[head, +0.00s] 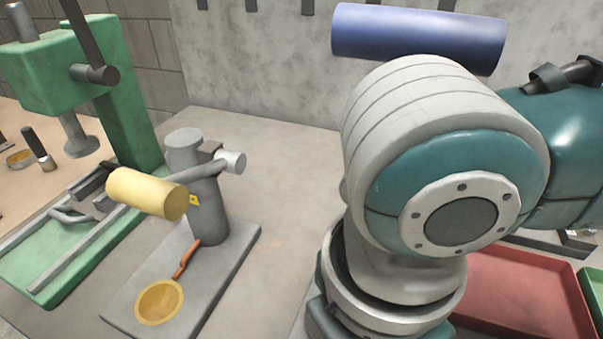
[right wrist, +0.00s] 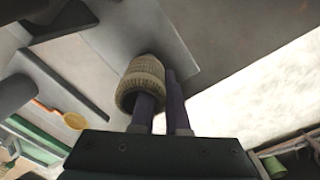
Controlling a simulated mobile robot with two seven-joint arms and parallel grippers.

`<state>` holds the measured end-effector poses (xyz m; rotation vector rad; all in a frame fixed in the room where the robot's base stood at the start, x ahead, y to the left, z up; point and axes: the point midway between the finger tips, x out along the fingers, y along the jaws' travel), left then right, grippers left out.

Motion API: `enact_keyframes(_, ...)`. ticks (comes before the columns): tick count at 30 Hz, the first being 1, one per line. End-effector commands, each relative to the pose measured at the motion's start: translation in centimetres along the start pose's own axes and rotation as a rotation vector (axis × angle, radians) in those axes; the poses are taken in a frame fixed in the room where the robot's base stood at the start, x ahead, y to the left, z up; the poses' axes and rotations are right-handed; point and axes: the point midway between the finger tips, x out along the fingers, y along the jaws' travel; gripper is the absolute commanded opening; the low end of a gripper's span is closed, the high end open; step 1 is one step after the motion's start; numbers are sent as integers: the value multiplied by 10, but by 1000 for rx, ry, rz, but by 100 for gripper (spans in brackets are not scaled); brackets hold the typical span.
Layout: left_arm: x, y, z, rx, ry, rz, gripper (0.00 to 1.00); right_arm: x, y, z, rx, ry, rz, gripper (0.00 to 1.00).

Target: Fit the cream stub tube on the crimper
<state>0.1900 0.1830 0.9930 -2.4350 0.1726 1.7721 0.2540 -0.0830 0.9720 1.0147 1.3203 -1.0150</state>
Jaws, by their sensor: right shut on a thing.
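The cream stub tube (right wrist: 143,82), ribbed and woven-looking, sits at the fingertips of my right gripper (right wrist: 158,100) in the right wrist view. That gripper is shut on it; how the fingers meet the wall is partly hidden. In the head view my right arm hides this gripper and the tube. I cannot tell for sure which fixture is the crimper. A grey stand (head: 208,210) with a post and a horizontal bar is on the bench, with a smooth pale yellow cylinder (head: 143,192) at the bar's left. My left gripper is not in view.
A strainer (head: 160,301) with an orange handle lies on the stand's base. A green press (head: 130,110) stands at the left. A blue cylinder (head: 415,38) is at the back wall. A red tray (head: 520,290) is at the right. The bench behind the stand is clear.

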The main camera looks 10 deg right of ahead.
Motion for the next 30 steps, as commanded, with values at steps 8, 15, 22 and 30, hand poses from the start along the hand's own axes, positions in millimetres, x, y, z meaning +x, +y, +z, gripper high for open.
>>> enact_keyframes(8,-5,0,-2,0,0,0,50,0,-1,1,1,-5,-2,0)
enact_keyframes(15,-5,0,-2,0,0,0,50,0,0,1,0,-4,-1,0)
enact_keyframes(22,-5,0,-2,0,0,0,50,0,0,1,1,-3,0,36)
enact_keyframes(30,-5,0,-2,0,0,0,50,-1,0,1,0,-2,0,48)
